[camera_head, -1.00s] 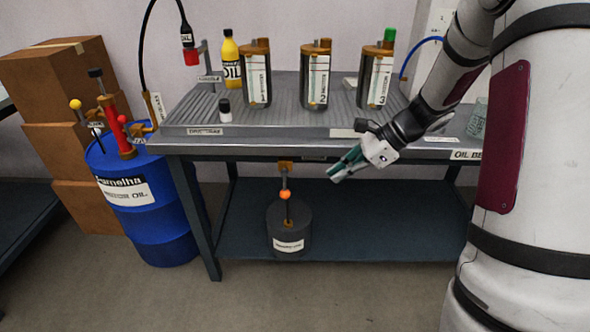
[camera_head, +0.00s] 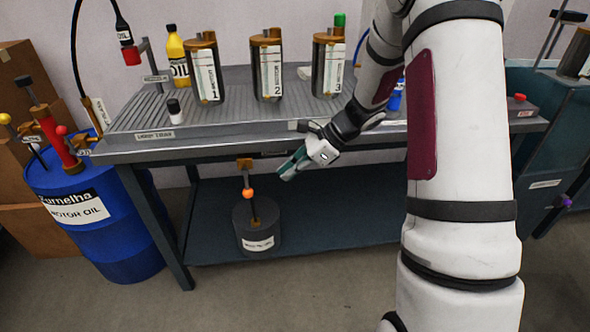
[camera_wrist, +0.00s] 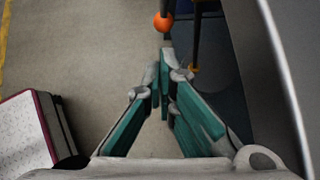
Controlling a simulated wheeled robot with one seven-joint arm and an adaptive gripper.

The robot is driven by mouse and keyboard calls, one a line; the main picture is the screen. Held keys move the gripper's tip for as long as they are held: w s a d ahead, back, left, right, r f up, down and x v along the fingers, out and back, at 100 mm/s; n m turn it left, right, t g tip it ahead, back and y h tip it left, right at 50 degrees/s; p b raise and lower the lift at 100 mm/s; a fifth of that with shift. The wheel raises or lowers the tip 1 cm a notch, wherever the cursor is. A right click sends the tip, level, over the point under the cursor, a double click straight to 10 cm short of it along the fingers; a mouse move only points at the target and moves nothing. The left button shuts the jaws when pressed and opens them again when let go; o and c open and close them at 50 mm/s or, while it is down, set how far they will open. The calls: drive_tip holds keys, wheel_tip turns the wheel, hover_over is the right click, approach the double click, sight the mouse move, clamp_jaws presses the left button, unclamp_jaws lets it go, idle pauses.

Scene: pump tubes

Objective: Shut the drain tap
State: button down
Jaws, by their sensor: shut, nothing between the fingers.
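A brass tap (camera_head: 244,163) sits under the front edge of the bench. Its lever hangs down and ends in an orange ball (camera_head: 247,194), above a dark round can (camera_head: 242,238) on the lower shelf. The orange ball also shows at the top of the wrist view (camera_wrist: 163,22). My gripper (camera_head: 283,174) is in front of the bench, to the right of the lever and slightly higher than the ball in the picture. In the wrist view its green-padded fingers (camera_wrist: 165,82) meet at the tips, with nothing between them. It appears apart from the lever.
The bench top holds three labelled canisters (camera_head: 268,72), a yellow bottle (camera_head: 178,58) and a small black-capped bottle (camera_head: 175,112). A blue drum (camera_head: 92,235) stands left. A teal unit with a purple knob (camera_head: 567,201) stands right. The front floor is clear.

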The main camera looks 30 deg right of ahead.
sight(248, 192)
drive_tip(key=b+x, duration=0.3)
drive_tip(key=x, duration=0.6)
drive_tip(key=shift+w+a+r, duration=0.15)
drive_tip(key=shift+a+r, duration=0.1)
drive_tip(key=shift+r, duration=0.05)
drive_tip(key=shift+f+y, duration=0.15)
drive_tip(key=shift+y, duration=0.15)
